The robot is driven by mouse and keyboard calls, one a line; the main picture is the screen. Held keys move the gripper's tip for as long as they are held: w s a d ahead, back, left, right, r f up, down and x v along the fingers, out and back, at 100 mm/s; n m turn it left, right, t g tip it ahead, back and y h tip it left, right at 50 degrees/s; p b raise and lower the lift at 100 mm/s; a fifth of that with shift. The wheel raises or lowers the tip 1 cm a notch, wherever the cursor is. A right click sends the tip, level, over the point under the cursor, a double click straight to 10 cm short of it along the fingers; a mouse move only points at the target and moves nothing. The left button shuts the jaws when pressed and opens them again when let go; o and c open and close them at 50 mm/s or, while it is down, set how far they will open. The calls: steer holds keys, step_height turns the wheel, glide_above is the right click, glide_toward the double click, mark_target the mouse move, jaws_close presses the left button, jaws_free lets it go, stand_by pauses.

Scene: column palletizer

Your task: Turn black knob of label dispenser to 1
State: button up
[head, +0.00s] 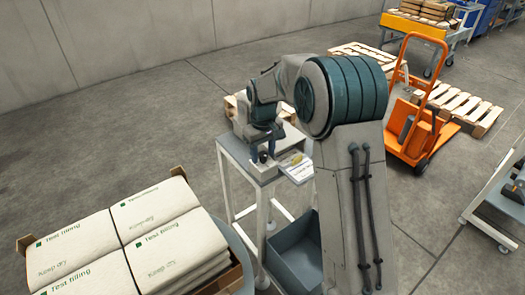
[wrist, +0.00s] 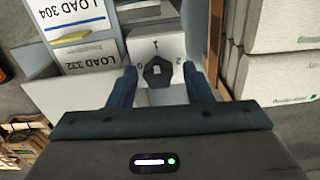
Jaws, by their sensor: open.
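The black knob (wrist: 157,72) sits on a light grey panel of the label dispenser (wrist: 172,46), with small marks around it. One mark above it looks like a 1, with others to its left and right. The knob's narrow end seems to point up in the wrist view, but its exact setting is hard to tell. My gripper (wrist: 160,84) is open, with one blue finger on each side of the knob and visible gaps between. In the head view my gripper (head: 264,152) is over the dispenser's stand, and the knob is small and dark there.
Labels reading LOAD 304 (wrist: 75,14) and LOAD 332 (wrist: 88,58) lie beside the panel. A grey bin (head: 293,255) is under the stand. A carton of white sacks (head: 160,215) stands at the lower left. An orange pallet truck (head: 412,125) and pallets are behind right.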

mark_target(264, 155)
steer(key=shift+r+p, duration=2.8)
steer(key=shift+r, duration=1.25)
steer(key=shift+d+r, duration=0.1)
steer(key=shift+r, duration=0.05)
steer(key=s+d+r+m+t, duration=0.1)
steer(key=s+d+r+m, duration=0.1)
steer(key=s+d+r, duration=0.4)
steer(key=s+d+r+m+t, duration=0.1)
steer(key=s+r, duration=0.2)
steer(key=s, duration=0.5)
steer(key=s+d+m+t, duration=0.1)
steer(key=s+d+m, duration=0.2)
steer(key=s, duration=1.3)
steer(key=shift+d+f, duration=0.25)
steer(key=shift+d, duration=0.5)
